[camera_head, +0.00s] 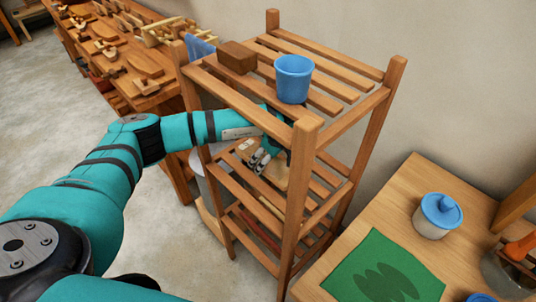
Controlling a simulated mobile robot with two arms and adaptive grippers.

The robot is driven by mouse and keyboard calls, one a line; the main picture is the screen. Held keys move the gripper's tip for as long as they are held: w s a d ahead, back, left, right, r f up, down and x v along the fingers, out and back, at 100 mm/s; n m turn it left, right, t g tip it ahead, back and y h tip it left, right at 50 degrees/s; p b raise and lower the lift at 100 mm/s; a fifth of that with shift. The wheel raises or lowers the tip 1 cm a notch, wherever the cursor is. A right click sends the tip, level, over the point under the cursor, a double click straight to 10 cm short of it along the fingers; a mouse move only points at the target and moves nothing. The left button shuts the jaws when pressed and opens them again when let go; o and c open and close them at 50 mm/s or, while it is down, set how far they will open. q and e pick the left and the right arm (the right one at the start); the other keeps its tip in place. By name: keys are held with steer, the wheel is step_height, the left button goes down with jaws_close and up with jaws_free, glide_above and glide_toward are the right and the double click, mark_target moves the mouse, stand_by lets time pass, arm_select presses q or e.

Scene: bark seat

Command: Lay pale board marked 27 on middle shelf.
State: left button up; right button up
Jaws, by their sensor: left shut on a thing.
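The wooden rack (305,165) stands in the middle, with slatted shelves. My left arm reaches in under its top shelf from the left. My left gripper (260,160) is at middle shelf (228,178) height, shut on a pale board (277,172). The board lies roughly level at the middle shelf; I cannot tell if it rests on the slats. A small white label shows near its left end, too small to read. The rack's front post and rail hide part of the board. My right gripper is not in view.
A blue cup (293,79) and a brown block (237,57) stand on the top shelf. Long pieces lie on the lower shelf. A table at right holds a green mat (384,268) and a blue-lidded jar (437,215). A cluttered workbench (112,50) stands at the back left.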

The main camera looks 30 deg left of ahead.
mark_target(262, 176)
arm_select(q)
steer(key=shift+s+f+b, duration=0.1)
steer(key=shift+f+b, duration=0.4)
steer(key=shift+f, duration=0.35)
step_height(262, 176, down, 4)
steer(key=shift+r+b, duration=0.25)
steer(key=shift+b, duration=0.85)
steer(key=shift+f+b, duration=0.45)
steer(key=shift+f, duration=0.05)
steer(key=shift+a, duration=0.25)
steer(key=shift+f+b, duration=0.25)
steer(key=shift+b, duration=0.15)
steer(key=o, duration=1.9)
